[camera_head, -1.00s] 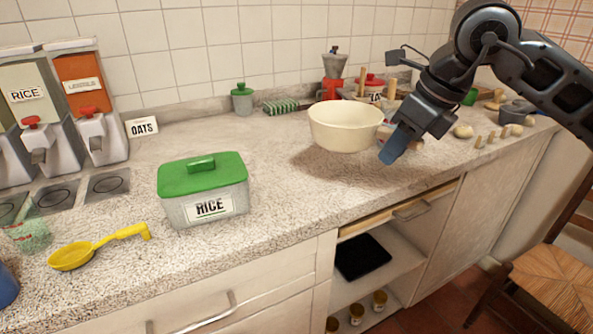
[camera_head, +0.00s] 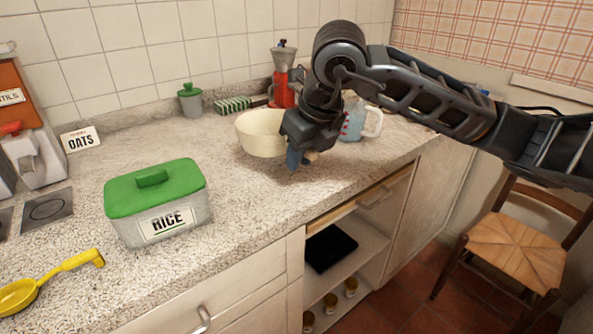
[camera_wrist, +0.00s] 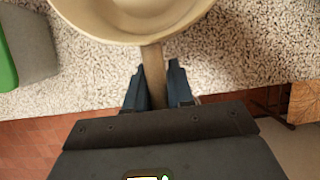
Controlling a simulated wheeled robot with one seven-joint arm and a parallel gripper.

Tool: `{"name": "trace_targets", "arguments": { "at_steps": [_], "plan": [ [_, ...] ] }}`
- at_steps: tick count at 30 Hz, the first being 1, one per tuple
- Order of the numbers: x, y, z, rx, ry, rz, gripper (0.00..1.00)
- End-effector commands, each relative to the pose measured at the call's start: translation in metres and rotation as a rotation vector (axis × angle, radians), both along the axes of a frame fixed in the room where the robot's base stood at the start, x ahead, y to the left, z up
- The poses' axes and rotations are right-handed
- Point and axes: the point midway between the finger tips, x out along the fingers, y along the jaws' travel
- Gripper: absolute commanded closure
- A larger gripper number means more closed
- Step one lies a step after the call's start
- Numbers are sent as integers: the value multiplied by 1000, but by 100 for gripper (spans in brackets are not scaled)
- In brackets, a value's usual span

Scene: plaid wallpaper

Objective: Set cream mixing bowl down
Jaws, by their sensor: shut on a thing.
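The cream mixing bowl (camera_head: 257,135) is upright over the back middle of the counter. In the wrist view its rim (camera_wrist: 135,37) fills the top, and a tan handle-like strip (camera_wrist: 153,75) runs from it between my fingers. My gripper (camera_head: 297,158) is at the bowl's right side, with its fingers closed on that strip; they also show in the wrist view (camera_wrist: 155,88). My wrist hides part of the bowl's right side. I cannot tell whether the bowl's base touches the counter (camera_head: 235,215).
A green-lidded rice box (camera_head: 160,215) stands at front left. Behind the bowl are a grey-green jar (camera_head: 190,102), a striped green cloth (camera_head: 233,104) and a red moka pot (camera_head: 284,88). A measuring jug (camera_head: 355,124) stands right of my gripper. The counter in front of the bowl is clear.

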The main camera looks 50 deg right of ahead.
Motion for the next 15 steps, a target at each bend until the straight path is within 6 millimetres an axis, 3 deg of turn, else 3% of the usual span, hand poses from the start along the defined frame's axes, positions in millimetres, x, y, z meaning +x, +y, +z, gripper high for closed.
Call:
{"name": "trace_targets", "arguments": {
  "at_steps": [7,15],
  "plan": [
    [6,3,-11,1,-1,-1,100],
    [6,3,-44,1,0,-1,100]
  ]
}}
